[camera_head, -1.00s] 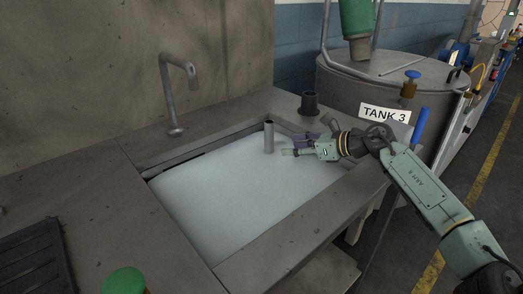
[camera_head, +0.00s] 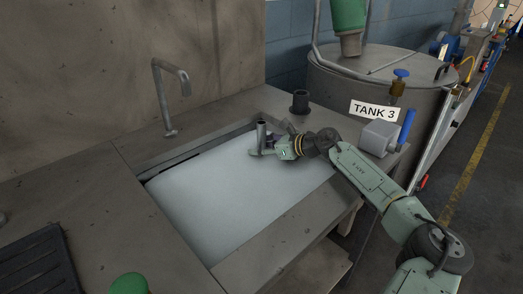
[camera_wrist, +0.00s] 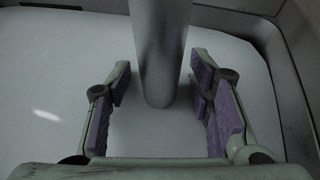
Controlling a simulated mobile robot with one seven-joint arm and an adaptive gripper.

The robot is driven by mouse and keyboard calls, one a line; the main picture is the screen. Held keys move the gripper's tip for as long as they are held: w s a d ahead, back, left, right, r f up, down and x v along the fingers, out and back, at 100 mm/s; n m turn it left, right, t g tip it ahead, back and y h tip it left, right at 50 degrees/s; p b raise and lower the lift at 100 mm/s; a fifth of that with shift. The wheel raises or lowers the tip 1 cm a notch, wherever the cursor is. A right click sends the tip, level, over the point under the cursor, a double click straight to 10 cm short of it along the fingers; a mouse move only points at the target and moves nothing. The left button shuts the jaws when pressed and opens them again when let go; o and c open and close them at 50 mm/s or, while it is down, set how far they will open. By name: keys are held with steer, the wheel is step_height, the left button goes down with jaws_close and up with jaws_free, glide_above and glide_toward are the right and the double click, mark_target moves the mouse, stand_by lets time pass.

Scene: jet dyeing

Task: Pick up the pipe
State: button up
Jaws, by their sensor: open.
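The pipe (camera_head: 262,134) is a grey metal tube standing upright in the far right corner of the white-bottomed sink (camera_head: 220,190). It also shows in the wrist view (camera_wrist: 160,50), where it rises between the fingers. My gripper (camera_head: 260,151) is at the pipe's lower part, coming in from the right. In the wrist view my gripper (camera_wrist: 164,105) is open, with one purple-padded finger on each side of the pipe and a gap on both sides. In the head view the fingers partly hide the pipe's lower part.
A curved faucet (camera_head: 170,95) stands behind the sink. A dark short cylinder (camera_head: 300,101) stands on the counter beyond the sink's right corner. A grey box with a blue handle (camera_head: 380,137) sits at the right, near the tank (camera_head: 335,85). The sink's walls are close to the gripper.

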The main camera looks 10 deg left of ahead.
steer(key=shift+c, duration=0.2)
jaws_close()
stand_by(0.3)
